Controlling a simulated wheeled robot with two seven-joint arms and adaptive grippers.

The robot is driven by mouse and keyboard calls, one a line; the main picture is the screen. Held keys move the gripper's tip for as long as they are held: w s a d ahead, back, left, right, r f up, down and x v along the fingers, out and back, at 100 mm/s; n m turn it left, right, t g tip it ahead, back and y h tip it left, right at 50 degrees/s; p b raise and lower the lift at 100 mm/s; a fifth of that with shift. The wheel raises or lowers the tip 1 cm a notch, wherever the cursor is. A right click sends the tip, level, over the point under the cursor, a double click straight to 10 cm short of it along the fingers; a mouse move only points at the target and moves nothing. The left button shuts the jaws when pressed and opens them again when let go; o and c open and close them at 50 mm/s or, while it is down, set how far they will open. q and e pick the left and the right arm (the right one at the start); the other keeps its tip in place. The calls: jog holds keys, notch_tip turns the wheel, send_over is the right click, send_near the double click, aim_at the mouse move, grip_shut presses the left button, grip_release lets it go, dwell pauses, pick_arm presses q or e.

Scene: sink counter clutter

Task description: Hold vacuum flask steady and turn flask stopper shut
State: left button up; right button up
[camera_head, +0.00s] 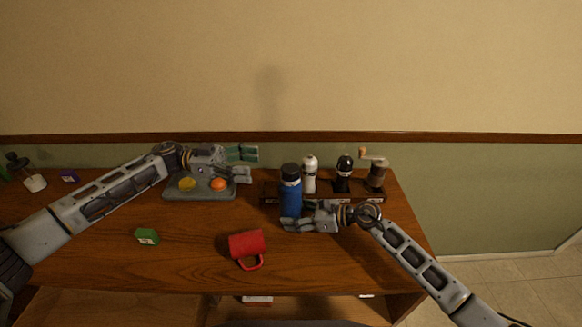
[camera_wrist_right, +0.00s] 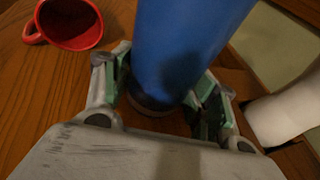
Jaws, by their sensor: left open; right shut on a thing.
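The blue vacuum flask (camera_head: 291,203) stands upright on the wooden counter, its dark stopper (camera_head: 290,170) on top. In the right wrist view the flask's blue body (camera_wrist_right: 185,45) rises between the fingers; its stopper is out of that picture. My right gripper (camera_head: 297,217) is shut on the flask low on its body, and the fingers also show in the right wrist view (camera_wrist_right: 165,85). My left gripper (camera_head: 250,166) is open and empty, left of the flask at about stopper height, above the right end of the grey tray. I cannot tell how tightly the stopper sits.
A red mug (camera_head: 247,244) lies left of and in front of the flask. The grey tray (camera_head: 200,195) holds a yellow and an orange thing. A rack (camera_head: 330,197) with a white mill, a dark mill and a hand grinder (camera_head: 376,175) stands behind right. A green box (camera_head: 147,237) sits left.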

aim_at(291, 167)
pick_arm(q)
jog(key=shift+s+d, duration=0.25)
jog(key=shift+d, duration=1.7)
jog(key=shift+s+d, duration=0.2)
jog(key=shift+d, duration=1.8)
jog(key=shift+s+d, duration=0.25)
jog(key=shift+d, duration=1.7)
jog(key=c, duration=1.1)
jog(key=shift+o, duration=0.2)
